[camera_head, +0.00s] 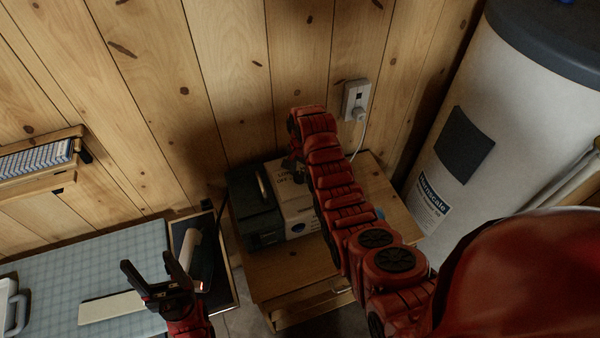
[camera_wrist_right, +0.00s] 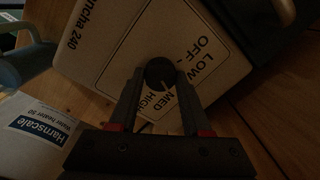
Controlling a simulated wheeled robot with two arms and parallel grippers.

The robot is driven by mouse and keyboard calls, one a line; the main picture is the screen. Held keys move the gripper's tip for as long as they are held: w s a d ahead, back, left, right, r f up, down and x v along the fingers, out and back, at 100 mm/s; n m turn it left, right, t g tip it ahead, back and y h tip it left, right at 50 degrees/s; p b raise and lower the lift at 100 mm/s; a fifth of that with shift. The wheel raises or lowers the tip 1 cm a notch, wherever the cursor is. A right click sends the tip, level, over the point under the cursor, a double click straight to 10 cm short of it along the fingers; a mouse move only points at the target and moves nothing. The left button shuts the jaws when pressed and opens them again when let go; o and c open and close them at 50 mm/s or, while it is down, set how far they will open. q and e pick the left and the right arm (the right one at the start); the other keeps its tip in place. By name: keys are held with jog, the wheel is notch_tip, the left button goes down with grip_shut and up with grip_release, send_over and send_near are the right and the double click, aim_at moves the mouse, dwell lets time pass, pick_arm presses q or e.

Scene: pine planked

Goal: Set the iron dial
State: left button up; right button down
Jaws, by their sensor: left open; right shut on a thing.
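The dial (camera_wrist_right: 160,73) is a round black knob on a pale panel (camera_wrist_right: 120,45) marked OFF, LOW, MED and HIGH. In the right wrist view a light mark on the knob points down toward the MED lettering. My right gripper (camera_wrist_right: 160,85) is shut on the dial, one finger on each side. In the head view my right gripper (camera_head: 294,162) is at the pale face of the unit (camera_head: 299,213), and my arm hides part of that face. My left gripper (camera_head: 150,270) is open and empty above the blue gridded mat.
The unit, with a dark handled section (camera_head: 255,205), stands on a wooden cabinet (camera_head: 285,268) against the plank wall. A white tank (camera_head: 460,130) stands to the right. A wall outlet (camera_head: 355,98) has a plugged white cord. The gridded mat (camera_head: 60,265) lies at lower left.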

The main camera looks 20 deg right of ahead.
jog(key=n+b, duration=0.2)
jog(key=b, duration=0.1)
jog(key=n+b, duration=0.1)
jog(key=b, duration=0.1)
jog(key=shift+f+n, duration=0.25)
jog(key=shift+n, duration=0.15)
jog(key=shift+r+n+b, duration=0.15)
jog(key=shift+n+b, duration=0.4)
jog(key=shift+n, duration=0.35)
jog(key=n, duration=0.2)
jog(key=shift+r+n, duration=0.1)
jog(key=shift+n, duration=0.2)
jog(key=n, duration=0.3)
jog(key=shift+w+n, duration=0.1)
jog(key=shift+n, duration=0.3)
jog(key=n+b, duration=0.1)
jog(key=n, duration=0.4)
jog(key=shift+n+g, duration=0.3)
jog(key=shift+g, duration=0.1)
jog(key=shift+c, duration=1.8)
grip_release()
